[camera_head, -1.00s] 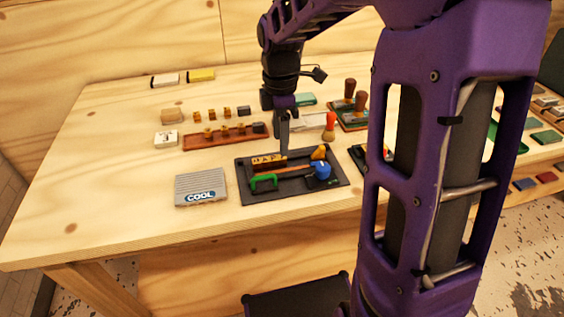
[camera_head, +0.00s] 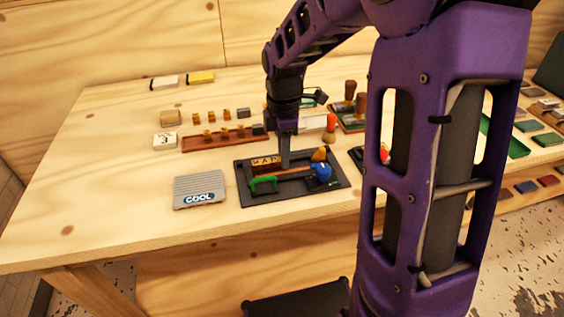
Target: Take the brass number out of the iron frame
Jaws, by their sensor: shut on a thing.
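A small brass-coloured block row with dark characters (camera_head: 266,163) sits at the back left of a dark tray (camera_head: 243,183). My gripper (camera_head: 285,164) points straight down at the right end of this row. Its fingers are shut on a small piece there, taken to be the brass number, which the fingers hide. The iron frame around the row is too small and dark to make out clearly. I cannot tell whether the held piece is still inside it.
The tray also holds a green clamp-like tool (camera_head: 262,183), a blue object (camera_head: 321,172) and an orange-brown piece (camera_head: 319,155). A grey ribbed "COOL" box (camera_head: 199,187) lies to its left. A red-brown strip with brass pieces (camera_head: 225,138) lies behind. The front left tabletop is clear.

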